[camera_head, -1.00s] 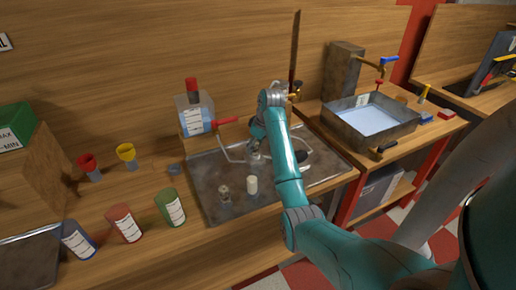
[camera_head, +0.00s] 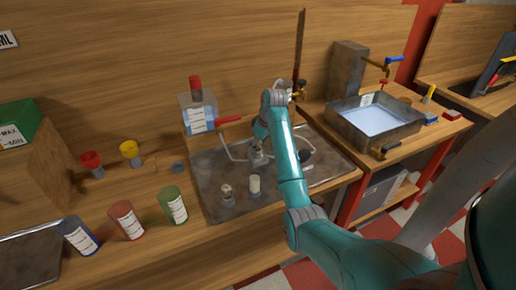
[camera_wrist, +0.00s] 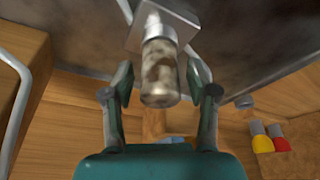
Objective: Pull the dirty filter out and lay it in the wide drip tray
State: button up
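The dirty filter (camera_wrist: 160,72), a pale cylinder with brown stains, shows in the wrist view, joined at one end to a grey square block (camera_wrist: 163,22). My gripper (camera_wrist: 159,80) has one finger on each side of it. Gaps show between the fingers and the filter, so the gripper looks open around it. In the head view my gripper (camera_head: 257,155) is low over the back of a wide stained metal tray (camera_head: 215,165); my arm partly hides this spot. A white cylinder (camera_head: 255,185) and a grey stained fitting (camera_head: 227,195) stand towards the tray's front.
Bent pipes (camera_head: 228,148) flank my gripper. Red, green and blue cans (camera_head: 126,220) line the front left, beside another dark shallow tray (camera_head: 30,262). A water-filled basin (camera_head: 375,120) is at right.

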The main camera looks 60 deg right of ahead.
jog(key=c, duration=1.1)
jog(key=shift+o, duration=0.2)
jog(key=shift+r, duration=0.65)
jog(key=shift+r, duration=1.65)
